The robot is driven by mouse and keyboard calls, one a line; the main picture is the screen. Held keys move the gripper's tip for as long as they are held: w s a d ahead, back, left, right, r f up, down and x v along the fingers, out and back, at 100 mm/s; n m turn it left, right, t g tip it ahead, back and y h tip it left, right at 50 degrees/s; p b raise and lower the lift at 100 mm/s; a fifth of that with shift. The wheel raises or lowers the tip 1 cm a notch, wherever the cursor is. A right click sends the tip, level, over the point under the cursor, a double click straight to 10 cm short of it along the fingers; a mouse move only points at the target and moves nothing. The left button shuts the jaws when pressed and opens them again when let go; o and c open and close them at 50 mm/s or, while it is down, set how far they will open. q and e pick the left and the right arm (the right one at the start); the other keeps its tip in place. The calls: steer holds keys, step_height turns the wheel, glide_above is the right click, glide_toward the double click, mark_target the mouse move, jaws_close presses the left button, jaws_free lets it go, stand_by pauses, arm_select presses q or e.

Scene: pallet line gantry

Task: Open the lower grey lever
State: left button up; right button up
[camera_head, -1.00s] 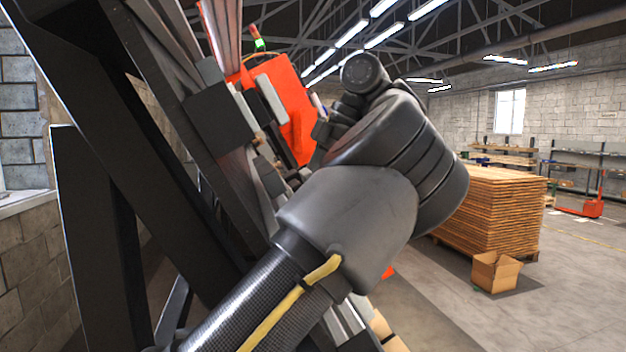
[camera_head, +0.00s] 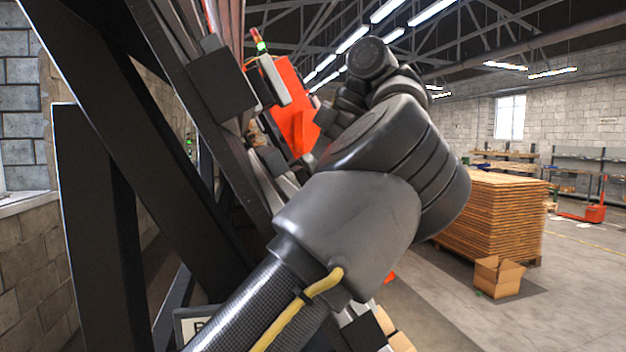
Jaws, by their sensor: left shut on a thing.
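My left arm comes in from the bottom and reaches up past the gantry. My left gripper (camera_head: 326,117) is small and dark beside the orange panel (camera_head: 293,112); its fingertips are mostly hidden by my arm. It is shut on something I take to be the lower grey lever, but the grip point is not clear. A light grey bar (camera_head: 273,80) stands tilted in front of the orange panel, apart from the gripper. I cannot tell whether it is one of the levers. My right gripper is not in view.
The black gantry frame (camera_head: 85,210) slants across the left, close to my arm. A dark block (camera_head: 213,88) juts from its rail. A stack of wooden boards (camera_head: 490,215) and an open cardboard box (camera_head: 498,276) stand on the floor at right, with free floor around them.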

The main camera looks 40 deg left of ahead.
arm_select(q)
steer(key=n+y+b, duration=0.1)
steer(key=b, duration=0.2)
steer(key=n+y+b, duration=0.1)
steer(key=n+b, duration=0.1)
steer(key=b, duration=0.1)
steer(key=f+n+y+b, duration=0.1)
steer(key=b, duration=0.3)
steer(key=shift+d+t+y, duration=0.3)
steer(key=shift+d+y, duration=0.1)
steer(key=shift+d+r+n+y+b, duration=0.15)
steer(key=shift+n+y+b, duration=0.85)
steer(key=shift+n+b, duration=0.45)
steer(key=shift+c, duration=0.2)
steer(key=shift+o, duration=0.2)
steer(key=o, duration=1)
steer(key=shift+w+d, duration=0.1)
steer(key=shift+c, duration=0.2)
